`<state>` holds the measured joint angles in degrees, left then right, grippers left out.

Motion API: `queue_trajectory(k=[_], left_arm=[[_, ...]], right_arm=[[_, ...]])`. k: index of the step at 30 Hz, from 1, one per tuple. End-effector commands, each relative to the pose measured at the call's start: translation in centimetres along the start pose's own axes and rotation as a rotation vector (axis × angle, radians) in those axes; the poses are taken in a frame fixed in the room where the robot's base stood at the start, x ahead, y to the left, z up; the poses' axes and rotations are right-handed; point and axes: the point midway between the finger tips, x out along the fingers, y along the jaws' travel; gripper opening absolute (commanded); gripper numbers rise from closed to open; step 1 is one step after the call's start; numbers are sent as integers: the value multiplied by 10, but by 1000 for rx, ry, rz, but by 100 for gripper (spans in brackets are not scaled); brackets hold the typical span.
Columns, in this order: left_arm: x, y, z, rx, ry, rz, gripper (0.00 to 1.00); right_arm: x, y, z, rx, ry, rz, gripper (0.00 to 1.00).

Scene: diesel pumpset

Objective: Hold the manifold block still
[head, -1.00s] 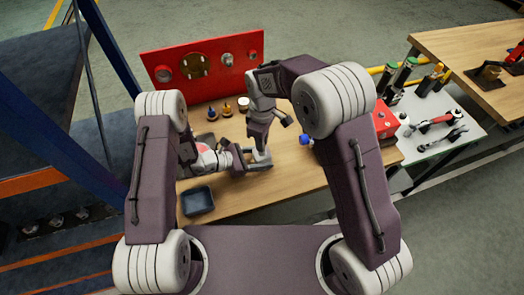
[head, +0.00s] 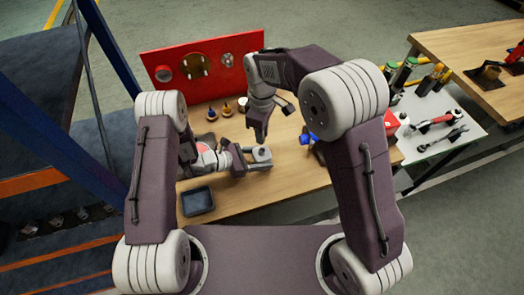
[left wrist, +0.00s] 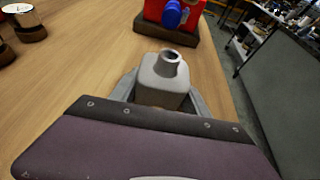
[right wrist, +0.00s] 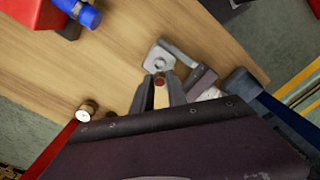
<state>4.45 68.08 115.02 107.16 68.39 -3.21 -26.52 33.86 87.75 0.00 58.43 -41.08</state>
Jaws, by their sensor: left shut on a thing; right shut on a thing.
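The manifold block (head: 262,154) is a small grey block on the wooden table. In the left wrist view the block (left wrist: 163,82) has a raised round port on top, with a dark opening. My left gripper (head: 244,160) is shut on the block from the left, one finger on each side. My right gripper (head: 261,141) is above the block, pointing down, apart from it. In the right wrist view, its fingers (right wrist: 160,95) are shut on a small slim piece with a reddish-brown end; what it is I cannot tell. The block (right wrist: 158,62) shows beyond them.
A dark tray (head: 197,201) lies at the table's front left. A red panel (head: 203,66) with round fittings stands at the back. Small pieces on dark bases (head: 212,114) stand before it. A red box with a blue cylinder (left wrist: 171,14) is right of the block.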

Motion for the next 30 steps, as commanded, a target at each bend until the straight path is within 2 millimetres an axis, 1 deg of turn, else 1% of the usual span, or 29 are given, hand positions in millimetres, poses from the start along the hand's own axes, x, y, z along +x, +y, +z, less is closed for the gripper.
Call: queue_trajectory(k=[4,11,12,14,24,26,29,30], left_arm=[[0,0,0,0,0,0,0],[0,0,0,0,0,0,0],[0,0,0,0,0,0,62],[0,0,0,0,0,0,79],[-2,0,0,0,0,1,80],[-9,1,0,0,0,3,80],[-30,2,0,-1,0,6,80],[-41,2,0,-2,0,7,80]], right_arm=[[-6,0,0,0,2,1,0],[-7,0,0,0,1,1,0],[-7,0,0,0,1,1,0],[-7,0,0,0,1,1,0],[-7,0,0,0,1,1,0],[-7,0,0,0,1,1,0],[-7,0,0,0,1,1,0],[-7,0,0,0,1,1,0]])
